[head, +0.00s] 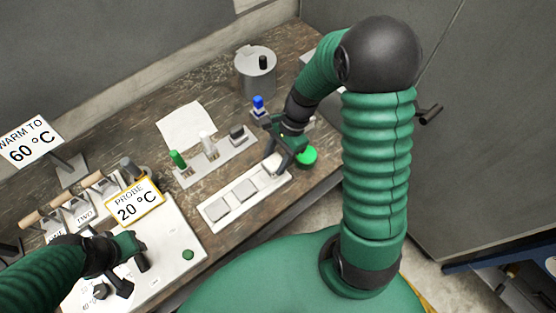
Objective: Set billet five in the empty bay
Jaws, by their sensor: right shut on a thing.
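A long pale tray (210,222) with square bays lies near the table's front edge. Grey squares fill its left and middle bays; whether these are billets or bare recesses I cannot tell. My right gripper (277,158) is at the tray's right end, pointing down, shut on a pale block (272,162). The block is partly hidden by the gripper, and no number on it is legible. Whether it touches the tray is unclear. My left gripper (131,268) is low over the white panel at lower left; its finger gap does not show clearly.
A second rack (188,178) behind the tray holds green-, white- and dark-topped pieces. A blue-topped piece (258,106), a grey canister (255,72) and a white sheet (187,125) stand further back. A bright green disc (307,157) is right of my gripper. Signs (135,201) and levers crowd the left.

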